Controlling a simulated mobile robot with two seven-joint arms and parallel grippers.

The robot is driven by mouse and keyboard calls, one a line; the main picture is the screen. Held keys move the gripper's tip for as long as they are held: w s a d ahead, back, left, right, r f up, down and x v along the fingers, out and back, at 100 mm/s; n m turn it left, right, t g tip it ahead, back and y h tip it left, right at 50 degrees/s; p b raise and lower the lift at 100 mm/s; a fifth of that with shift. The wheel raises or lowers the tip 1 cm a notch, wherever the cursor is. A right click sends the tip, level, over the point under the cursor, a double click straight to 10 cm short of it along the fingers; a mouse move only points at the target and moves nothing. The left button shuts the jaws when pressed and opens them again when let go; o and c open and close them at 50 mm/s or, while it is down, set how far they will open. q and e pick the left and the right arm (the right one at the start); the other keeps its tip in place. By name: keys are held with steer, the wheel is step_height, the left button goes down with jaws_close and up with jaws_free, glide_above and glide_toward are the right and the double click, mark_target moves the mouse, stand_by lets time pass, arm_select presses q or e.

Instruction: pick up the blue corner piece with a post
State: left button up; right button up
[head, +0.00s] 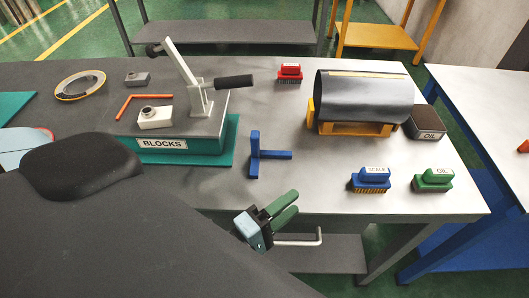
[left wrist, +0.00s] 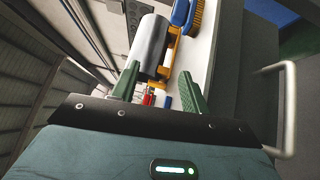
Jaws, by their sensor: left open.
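The blue corner piece with a post (head: 255,155) sits on the grey table near its front edge, in the middle of the head view. One arm of it points right. My left gripper (head: 288,205), with green fingers, is in front of the table edge, below and right of the blue piece and apart from it. In the left wrist view my left gripper (left wrist: 160,86) is open, with nothing held between its fingers. A small blue patch (left wrist: 168,102) shows between them; I cannot tell if it is the corner piece. My right gripper is not in view.
A grey cylinder (head: 362,98) on a yellow stand, a red brush (head: 289,73), a blue brush (head: 371,180) and a green brush (head: 433,181) stand to the right. A green block with a lever press (head: 200,108) stands left. Table around the blue piece's right side is clear.

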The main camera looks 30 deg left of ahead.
mark_target(256, 141)
arm_select(q)
steer(key=w+a+r+n+t+y, duration=0.3)
steer(key=w+a+r+n+y, duration=0.25)
steer(key=n, duration=0.65)
steer(key=a+f+n+g+y, duration=0.1)
steer(key=a+n+y, duration=0.1)
steer(key=n+y, duration=0.1)
steer(key=a+f+n+g+y, duration=0.1)
steer(key=a+n+g+y, duration=0.1)
steer(key=n, duration=0.4)
steer(key=a+f+n+g+y, duration=0.1)
steer(key=a+n+g+y, duration=0.1)
steer(key=n+y, duration=0.2)
steer(key=shift+w+f+n, duration=0.1)
steer(key=shift+w+n, duration=0.2)
steer(key=shift+n, duration=0.2)
steer(key=shift+a+f+n, duration=0.15)
steer(key=shift+f+n, duration=0.05)
steer(key=shift+n, duration=0.1)
steer(key=shift+g, duration=0.3)
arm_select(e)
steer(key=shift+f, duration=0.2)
